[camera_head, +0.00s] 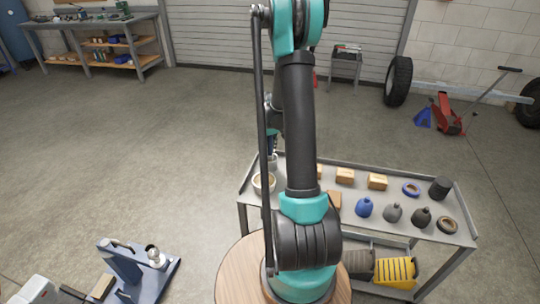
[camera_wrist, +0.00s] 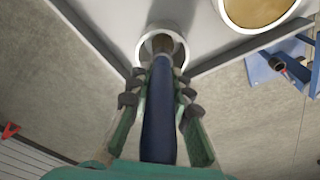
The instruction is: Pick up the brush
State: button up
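The brush (camera_wrist: 158,110) has a dark blue handle and a brownish bristle end. In the wrist view it stands along the middle, its bristle end pointing into the mouth of a white round cup (camera_wrist: 141,52). My gripper (camera_wrist: 160,90) has its two fingers close along both sides of the handle and appears shut on it. In the head view the gripper is mostly hidden behind my arm; a bit of the blue handle (camera_head: 271,144) shows above the cup at the cart's back left corner. Whether the bristles touch the cup cannot be told.
The grey cart (camera_head: 452,226) carries a bowl (camera_head: 264,183), wooden blocks (camera_head: 377,181), several small bottles (camera_head: 364,207) and rings. A yellow bin (camera_head: 396,272) sits on its lower shelf. A blue stand (camera_head: 128,262) is at the lower left. Open floor lies left of the cart.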

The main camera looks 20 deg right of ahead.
grip_shut()
